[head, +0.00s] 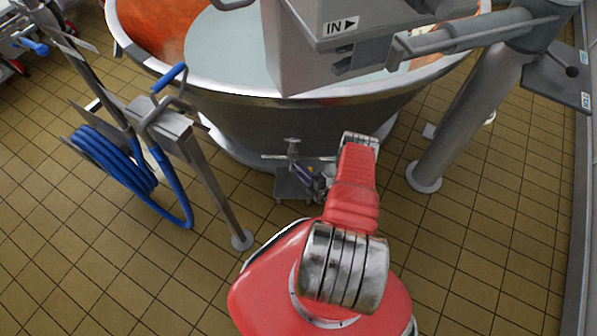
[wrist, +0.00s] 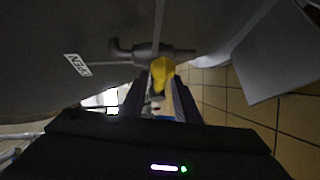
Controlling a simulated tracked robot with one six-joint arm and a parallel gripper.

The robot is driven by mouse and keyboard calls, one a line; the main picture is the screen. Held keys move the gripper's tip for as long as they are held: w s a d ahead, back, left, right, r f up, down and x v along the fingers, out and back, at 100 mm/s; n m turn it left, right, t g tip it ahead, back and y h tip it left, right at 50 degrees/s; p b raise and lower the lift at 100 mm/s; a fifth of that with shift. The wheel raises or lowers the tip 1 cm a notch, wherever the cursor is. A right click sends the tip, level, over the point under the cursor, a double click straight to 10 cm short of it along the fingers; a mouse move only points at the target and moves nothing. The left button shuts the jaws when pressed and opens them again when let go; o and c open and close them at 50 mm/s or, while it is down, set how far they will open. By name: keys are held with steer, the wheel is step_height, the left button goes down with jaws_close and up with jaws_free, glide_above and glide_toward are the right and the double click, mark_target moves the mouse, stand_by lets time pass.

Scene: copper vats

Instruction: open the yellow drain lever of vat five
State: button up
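The yellow drain lever (wrist: 162,71) hangs from a dark valve pipe (wrist: 150,50) at the vat's underside in the wrist view. My gripper (wrist: 160,88) is open, its two dark fingers apart on either side of the lever's lower end. I cannot tell whether either finger touches it. A label reading OPEN (wrist: 77,65) shows upside down on the vat wall, left of the valve. In the head view the copper vat (head: 300,118) stands ahead, with the drain valve (head: 292,150) low at its front. The lever itself is not clear there, and my arm partly hides that spot.
A post with a coiled blue hose (head: 112,160) stands at left, and a thick steel column (head: 468,115) at right. Tiled floor is clear at lower left and lower right.

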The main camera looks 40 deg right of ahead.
jaws_close()
steer(key=shift+s+f, duration=0.1)
